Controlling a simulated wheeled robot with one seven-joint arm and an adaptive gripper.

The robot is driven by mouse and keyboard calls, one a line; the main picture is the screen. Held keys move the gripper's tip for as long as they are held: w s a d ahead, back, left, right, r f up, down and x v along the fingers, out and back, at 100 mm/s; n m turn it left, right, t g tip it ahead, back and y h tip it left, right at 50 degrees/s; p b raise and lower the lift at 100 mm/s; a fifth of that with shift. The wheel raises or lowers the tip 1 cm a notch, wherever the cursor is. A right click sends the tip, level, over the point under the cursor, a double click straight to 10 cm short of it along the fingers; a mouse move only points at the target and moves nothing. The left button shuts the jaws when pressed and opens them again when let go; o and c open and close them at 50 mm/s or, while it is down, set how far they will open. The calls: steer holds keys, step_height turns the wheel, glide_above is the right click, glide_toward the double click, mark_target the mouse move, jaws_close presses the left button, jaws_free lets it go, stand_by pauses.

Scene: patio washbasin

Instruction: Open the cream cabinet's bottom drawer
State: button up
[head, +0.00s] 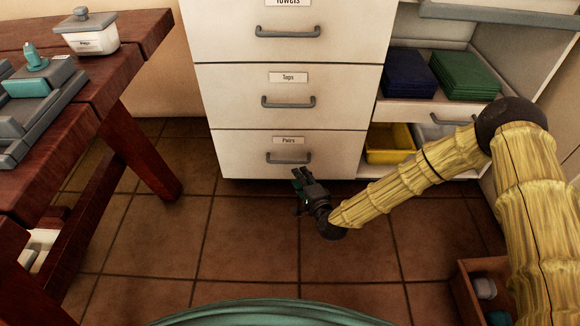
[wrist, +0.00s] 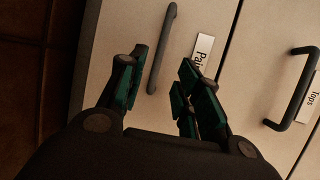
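The cream cabinet (head: 230,93) stands at the centre of the head view with three drawers in view. Its bottom drawer (head: 235,152) is labelled "Pairs" and looks closed, flush with the drawers above. The bottom drawer's dark handle (head: 288,161) is a horizontal bar; it also shows in the wrist view (wrist: 161,50). Nothing is held; I cannot tell whether a finger touches the handle.
A dark red wooden table (head: 135,40) stands at left, with a white lidded box (head: 87,38) on it. Right of the drawers, shelves hold blue cloths (head: 408,78), green cloths (head: 463,75) and a yellow bin (head: 390,145). A wooden crate (head: 465,290) sits at lower right. Tiled floor before the drawers is clear.

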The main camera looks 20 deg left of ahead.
mark_target(290, 163)
steer(key=shift+b+x, duration=2.15)
steer(key=shift+x, duration=3)
steer(key=shift+c, duration=0.4)
jaws_close()
